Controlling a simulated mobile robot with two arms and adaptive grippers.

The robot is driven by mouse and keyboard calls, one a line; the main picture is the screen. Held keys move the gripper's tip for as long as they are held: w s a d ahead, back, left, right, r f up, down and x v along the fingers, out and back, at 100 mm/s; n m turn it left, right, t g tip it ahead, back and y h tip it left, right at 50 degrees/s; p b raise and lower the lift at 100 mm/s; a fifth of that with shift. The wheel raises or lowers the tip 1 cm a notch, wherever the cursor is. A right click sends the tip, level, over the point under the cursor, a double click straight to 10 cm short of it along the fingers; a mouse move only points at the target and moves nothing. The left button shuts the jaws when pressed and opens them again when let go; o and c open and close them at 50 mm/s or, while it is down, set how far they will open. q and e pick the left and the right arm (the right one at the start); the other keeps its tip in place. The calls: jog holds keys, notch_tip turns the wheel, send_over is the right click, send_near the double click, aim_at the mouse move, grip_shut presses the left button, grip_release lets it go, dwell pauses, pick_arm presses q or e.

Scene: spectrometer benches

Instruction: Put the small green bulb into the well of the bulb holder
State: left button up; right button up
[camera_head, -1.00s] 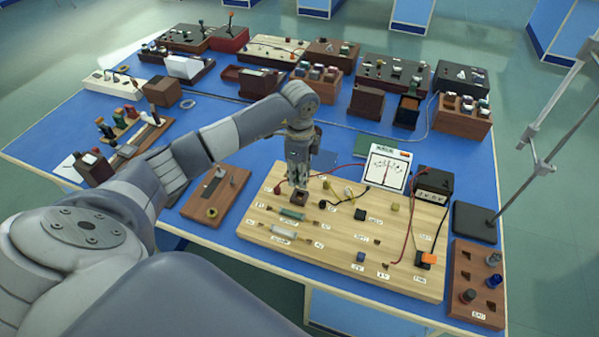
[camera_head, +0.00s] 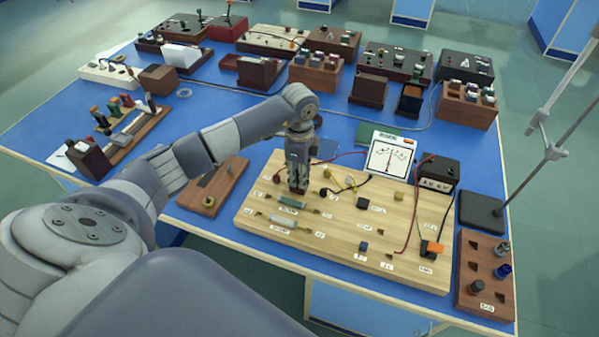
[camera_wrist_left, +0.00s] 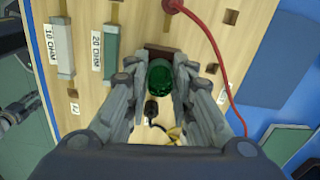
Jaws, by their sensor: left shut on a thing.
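My left gripper (camera_head: 298,188) points straight down over the wooden circuit board, low at the bulb holder. In the left wrist view, the gripper (camera_wrist_left: 160,88) is shut on the small green bulb (camera_wrist_left: 160,76), a dark green glassy piece between the fingertips. The bulb holder (camera_wrist_left: 158,52) shows as a dark brown edge just beyond the bulb; the bulb and fingers cover the rest, so I cannot tell how deep the bulb sits in the well. In the head view the fingers hide the bulb and most of the holder.
The wooden board (camera_head: 330,248) carries green and pale resistors, small blocks and wires. A red wire (camera_wrist_left: 215,60) runs close beside the fingers. A meter (camera_head: 390,153) and black power box (camera_head: 438,172) stand at its back right. A brown bulb rack (camera_head: 475,268) stands at right.

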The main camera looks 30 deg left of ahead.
pick_arm(q)
jog(key=shift+f, duration=0.2)
jog(key=o, duration=1)
jog(key=shift+c, duration=0.2)
jog(key=shift+r, duration=0.1)
notch_tip(320, 180, up, 12)
